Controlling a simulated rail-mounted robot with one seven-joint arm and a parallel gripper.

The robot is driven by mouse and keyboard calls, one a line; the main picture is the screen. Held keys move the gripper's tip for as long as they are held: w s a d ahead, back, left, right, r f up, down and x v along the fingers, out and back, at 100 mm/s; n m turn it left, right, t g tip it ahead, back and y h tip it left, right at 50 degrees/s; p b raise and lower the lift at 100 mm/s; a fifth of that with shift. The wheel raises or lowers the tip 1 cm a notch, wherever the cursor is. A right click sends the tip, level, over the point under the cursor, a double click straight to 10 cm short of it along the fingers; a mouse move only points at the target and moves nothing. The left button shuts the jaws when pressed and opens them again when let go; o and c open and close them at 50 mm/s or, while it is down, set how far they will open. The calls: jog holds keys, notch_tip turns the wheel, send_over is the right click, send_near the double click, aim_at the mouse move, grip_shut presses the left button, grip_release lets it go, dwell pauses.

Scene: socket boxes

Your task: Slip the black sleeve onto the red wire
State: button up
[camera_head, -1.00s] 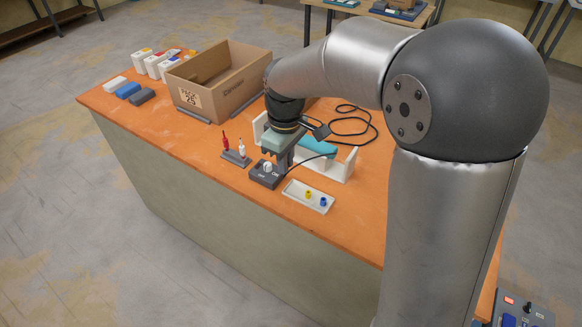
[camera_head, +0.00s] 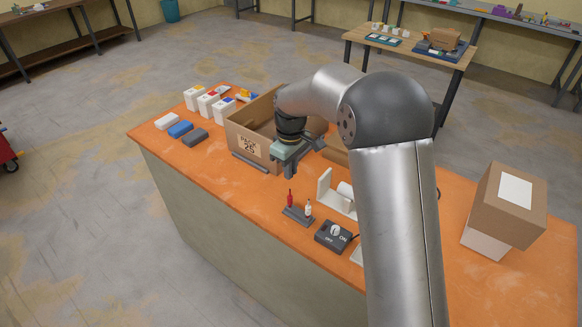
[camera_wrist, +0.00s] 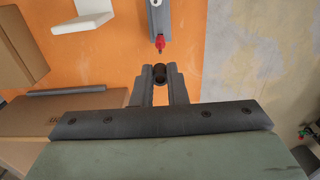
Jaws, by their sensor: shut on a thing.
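My gripper (camera_head: 289,171) is above the table in front of the carton; it also shows in the wrist view (camera_wrist: 160,78). Its fingers are shut on the black sleeve (camera_wrist: 159,73), a small dark ring between the fingertips. The sleeve cannot be made out in the head view. The red wire (camera_head: 290,198) stands upright on a dark grey holder (camera_head: 298,216), beside a white-tipped wire (camera_head: 308,208). In the wrist view the red wire (camera_wrist: 160,41) lies just beyond the fingertips in the picture, apart from the sleeve.
An ON/OFF switch box (camera_head: 333,237) sits close to the holder. A white bracket (camera_head: 326,190) stands behind it. An open carton (camera_head: 246,143) is behind my gripper, with a grey bar (camera_head: 250,162) at its foot. The table's front edge is near the holder.

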jog(key=shift+f+b, duration=1.15)
jog(key=shift+f, duration=0.95)
jog(key=shift+f+b, duration=1.1)
jog(key=shift+f, duration=0.5)
jog(key=o, duration=1.2)
jog(key=shift+r+p, duration=2.45)
jog(key=shift+r, duration=1.4)
